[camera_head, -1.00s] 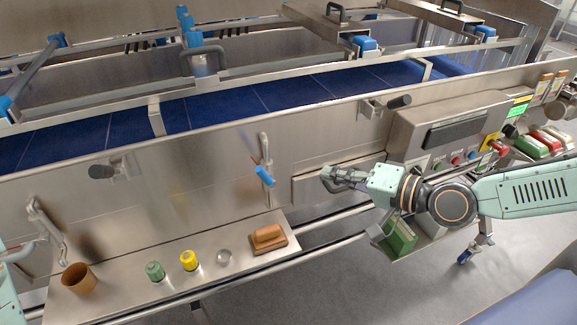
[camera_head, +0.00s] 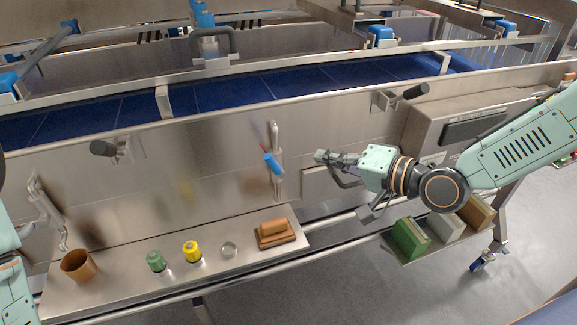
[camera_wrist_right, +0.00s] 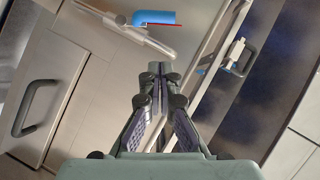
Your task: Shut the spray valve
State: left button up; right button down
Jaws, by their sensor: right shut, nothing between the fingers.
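The spray valve is a blue lever (camera_head: 272,162) on an upright metal pipe (camera_head: 277,140) fixed to the steel wall. The lever lies aslant to the pipe, with a thin red piece beside it. In the right wrist view the blue lever (camera_wrist_right: 154,17) is at the top, beyond the fingertips. My right gripper (camera_head: 318,156) is shut and empty, to the right of the lever and apart from it. Its closed fingers also show in the right wrist view (camera_wrist_right: 154,68). My left arm only shows at the left edge; I cannot make out its gripper.
A steel shelf (camera_head: 120,288) below holds a brown cup (camera_head: 78,265), a green-capped item (camera_head: 155,261), a yellow-capped item (camera_head: 192,251) and a brown block (camera_head: 274,233). A black knob (camera_head: 415,91) sticks out above right. The blue conveyor belt (camera_head: 235,90) runs behind the wall.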

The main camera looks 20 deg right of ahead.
aim_at(275, 166)
jog(key=w+a+f+b, duration=0.1)
jog(key=w+a+f, duration=0.2)
jog(key=w+a, duration=0.2)
jog(key=shift+w+a+f+b, duration=0.15)
jog(key=shift+a+b, duration=0.25)
jog(key=shift+a, duration=0.4)
jog(key=shift+w+d, duration=0.1)
dwell(0.6)
